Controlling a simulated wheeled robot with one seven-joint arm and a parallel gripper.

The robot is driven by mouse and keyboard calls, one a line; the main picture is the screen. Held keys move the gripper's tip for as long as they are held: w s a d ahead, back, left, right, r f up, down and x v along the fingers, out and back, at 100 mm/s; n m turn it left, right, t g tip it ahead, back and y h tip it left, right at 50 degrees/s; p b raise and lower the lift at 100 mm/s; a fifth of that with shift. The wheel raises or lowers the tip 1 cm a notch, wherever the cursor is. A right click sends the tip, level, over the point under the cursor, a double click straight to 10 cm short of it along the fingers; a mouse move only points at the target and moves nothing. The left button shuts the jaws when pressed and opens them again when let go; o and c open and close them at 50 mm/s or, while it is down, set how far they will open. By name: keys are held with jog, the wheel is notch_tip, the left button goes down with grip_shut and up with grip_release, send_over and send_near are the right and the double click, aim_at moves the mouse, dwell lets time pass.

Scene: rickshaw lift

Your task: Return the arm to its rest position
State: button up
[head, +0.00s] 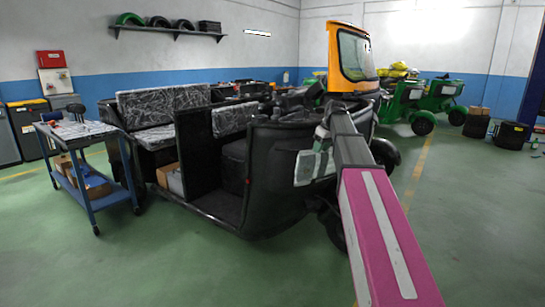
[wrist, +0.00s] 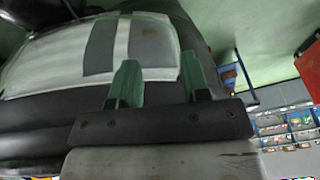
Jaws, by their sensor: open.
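My arm reaches forward from the lower right in the head view, pink and grey, extended toward the black rickshaw (head: 265,165). My gripper (head: 320,150) is at its far end, small and partly hidden, in front of a pale patch on the rickshaw's body. In the wrist view my gripper (wrist: 158,78) shows two green fingers spread apart with nothing between them. Beyond them is the pale patch with grey stripes (wrist: 140,45). Whether the fingers touch it cannot be told.
A blue trolley (head: 88,185) with boxes stands left of the rickshaw. Green rickshaws (head: 405,98) and tyres (head: 510,134) are at the back right. The green floor (head: 480,220) at the right is clear.

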jog(key=s+a+f+m, duration=0.1)
jog(key=s+f, duration=0.3)
jog(key=f, duration=0.3)
jog(key=s+f+m+g+h, duration=0.15)
jog(key=s+f, duration=0.25)
jog(key=f, duration=0.4)
jog(key=s+a+f+m+t, duration=0.1)
jog(key=s+f+m, duration=0.1)
jog(key=s+f, duration=0.4)
jog(key=s+f+m+g+h, duration=0.1)
jog(key=s+f+m, duration=0.2)
jog(key=s+f, duration=1.3)
jog(key=shift+s+f, duration=0.35)
jog(key=shift+g, duration=0.25)
